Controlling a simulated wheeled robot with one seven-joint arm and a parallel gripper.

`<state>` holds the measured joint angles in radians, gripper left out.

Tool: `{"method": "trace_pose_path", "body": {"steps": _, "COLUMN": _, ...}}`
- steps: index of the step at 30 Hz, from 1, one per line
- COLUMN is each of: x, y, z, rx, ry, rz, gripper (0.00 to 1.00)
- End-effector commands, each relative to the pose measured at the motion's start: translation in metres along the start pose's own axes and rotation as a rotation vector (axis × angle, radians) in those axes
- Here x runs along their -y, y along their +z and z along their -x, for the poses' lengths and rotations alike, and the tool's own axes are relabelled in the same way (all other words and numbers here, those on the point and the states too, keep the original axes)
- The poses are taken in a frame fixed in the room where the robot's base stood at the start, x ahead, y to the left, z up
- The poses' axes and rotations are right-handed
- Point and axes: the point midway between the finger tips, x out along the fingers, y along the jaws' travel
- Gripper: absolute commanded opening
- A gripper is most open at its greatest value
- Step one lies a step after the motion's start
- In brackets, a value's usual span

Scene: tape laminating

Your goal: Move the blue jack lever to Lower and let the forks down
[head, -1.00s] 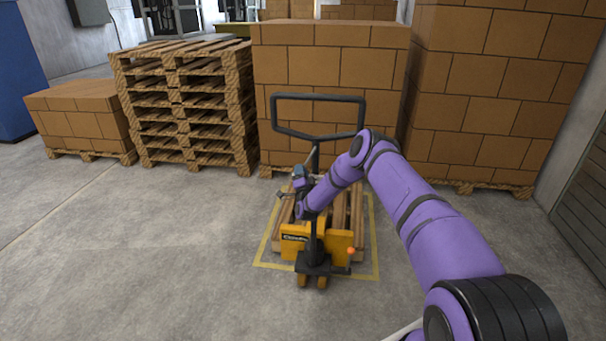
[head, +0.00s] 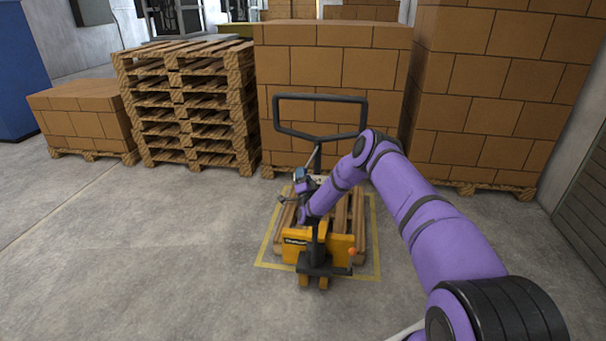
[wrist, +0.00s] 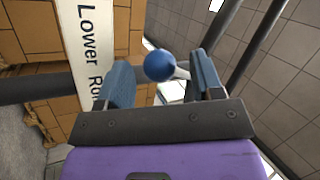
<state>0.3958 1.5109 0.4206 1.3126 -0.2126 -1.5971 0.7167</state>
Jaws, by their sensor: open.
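The yellow pallet jack (head: 295,250) stands in front of me with its black loop handle (head: 320,96) upright. A wooden pallet (head: 347,215) lies at its forks, inside a yellow floor outline. The blue jack lever (wrist: 160,65) shows in the wrist view as a round blue knob on a pale stem. My gripper (wrist: 165,85) is open, with its blue-padded fingers on either side of the knob. I cannot tell whether a finger touches it. A white label strip (wrist: 93,45) beside the left finger reads "Lower" and part of another word. In the head view my gripper (head: 303,182) is at the jack's column.
Tall stacks of brown boxes (head: 335,70) stand behind the jack, with another stack (head: 490,100) to the right. Stacked empty pallets (head: 185,105) and a low box stack (head: 85,115) are at the left. The floor (head: 150,260) at the left front is clear.

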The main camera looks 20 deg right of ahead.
Motion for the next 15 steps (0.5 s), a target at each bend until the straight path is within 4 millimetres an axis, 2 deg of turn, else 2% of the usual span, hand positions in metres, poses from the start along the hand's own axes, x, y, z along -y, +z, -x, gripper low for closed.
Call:
{"method": "trace_pose_path", "body": {"steps": 9, "x": 0.000, "y": 0.000, "z": 0.060, "rx": 0.001, "ry": 0.001, "rz": -0.001, "gripper": 0.61}}
{"method": "trace_pose_path", "body": {"steps": 15, "x": 0.000, "y": 0.000, "z": 0.082, "rx": 0.000, "ry": 0.001, "rz": -0.001, "gripper": 0.61}}
